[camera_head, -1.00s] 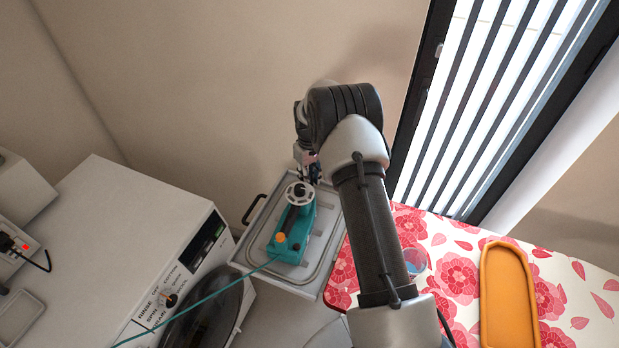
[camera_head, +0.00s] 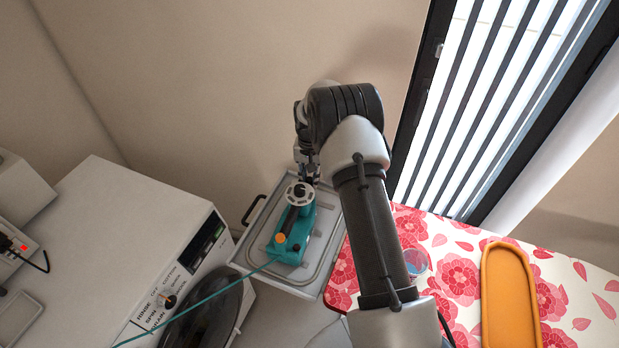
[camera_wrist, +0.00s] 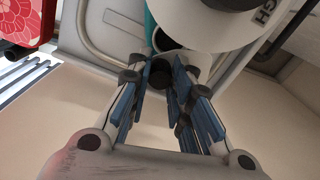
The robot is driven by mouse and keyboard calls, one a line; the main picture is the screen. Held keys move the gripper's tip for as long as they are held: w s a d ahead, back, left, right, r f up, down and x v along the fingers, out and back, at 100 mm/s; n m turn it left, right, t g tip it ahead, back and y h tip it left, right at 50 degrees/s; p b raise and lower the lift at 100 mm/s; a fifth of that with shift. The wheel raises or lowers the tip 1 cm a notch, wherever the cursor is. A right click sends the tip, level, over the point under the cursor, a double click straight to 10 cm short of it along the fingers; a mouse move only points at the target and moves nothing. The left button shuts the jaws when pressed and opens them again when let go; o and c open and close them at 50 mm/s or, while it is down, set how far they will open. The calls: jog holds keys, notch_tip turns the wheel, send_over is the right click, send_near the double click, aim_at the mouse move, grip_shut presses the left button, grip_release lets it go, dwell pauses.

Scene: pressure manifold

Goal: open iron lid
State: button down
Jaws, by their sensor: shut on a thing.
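The teal iron (camera_head: 292,235) lies on a grey metal tray, with a round white dial (camera_head: 299,193) at its far end. In the wrist view the dial (camera_wrist: 222,22) fills the top, with lettering on its rim. The small dark lid (camera_wrist: 160,72) shows just below the iron's far end, between my fingertips. My gripper (camera_wrist: 163,84) is shut on the lid, with blue-padded fingers on both sides of it. In the head view my gripper (camera_head: 309,174) is just beyond the dial, and the lid is hidden there.
The grey tray (camera_head: 325,247) has a black handle at its left. A white washing machine (camera_head: 130,240) stands to the left. A floral ironing board (camera_head: 455,270) with an orange tray (camera_head: 508,300) is at the right. A teal cord (camera_head: 195,307) runs left from the iron.

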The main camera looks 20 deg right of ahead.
aim_at(310, 179)
jog(key=shift+m, duration=0.5)
jog(key=c, duration=1.4)
grip_release()
notch_tip(310, 179, up, 12)
jog(key=shift+r, duration=0.1)
